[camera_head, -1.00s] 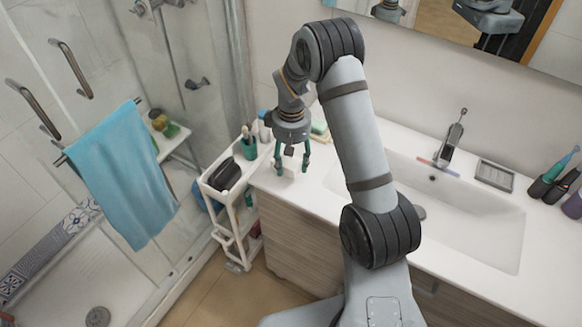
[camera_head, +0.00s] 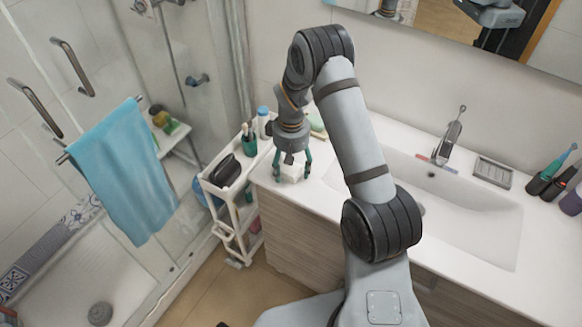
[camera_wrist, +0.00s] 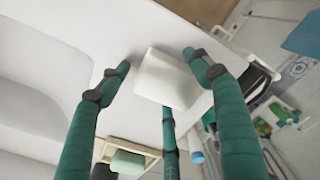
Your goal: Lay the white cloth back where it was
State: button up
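The white cloth (camera_head: 292,173) shows as a small, block-like white shape at the left end of the white counter, between my gripper's fingers. In the wrist view the cloth (camera_wrist: 166,79) is a pale folded square over the counter near its edge. My gripper (camera_head: 292,176) points down around it with its green fingers spread. In the wrist view my gripper (camera_wrist: 158,75) has a small gap between the left fingertip and the cloth. The right fingertip is close to the cloth's corner; I cannot tell whether it touches. The cloth's underside is hidden.
A white cart (camera_head: 229,187) with a dark pouch (camera_head: 225,171) and bottles stands left of the counter (camera_head: 335,188). A soap dish with a green sponge (camera_wrist: 127,161) lies near the gripper. The sink (camera_head: 460,212) is to the right. A blue towel (camera_head: 127,172) hangs at the shower.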

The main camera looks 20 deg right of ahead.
jog(key=shift+o, duration=0.4)
jog(key=shift+r, duration=0.25)
jog(key=shift+w+r, duration=0.1)
jog(key=shift+r, duration=0.15)
notch_tip(320, 180, up, 11)
jog(key=b, duration=0.2)
jog(key=shift+r, duration=0.2)
jog(key=shift+f, duration=0.15)
notch_tip(320, 180, down, 12)
jog(key=shift+r+p, duration=0.1)
jog(key=shift+p, duration=1.1)
jog(key=shift+r, duration=0.2)
jog(key=shift+w+r+b, duration=0.1)
jog(key=shift+r+b, duration=0.25)
jog(key=shift+b, duration=0.1)
jog(key=shift+r, duration=0.9)
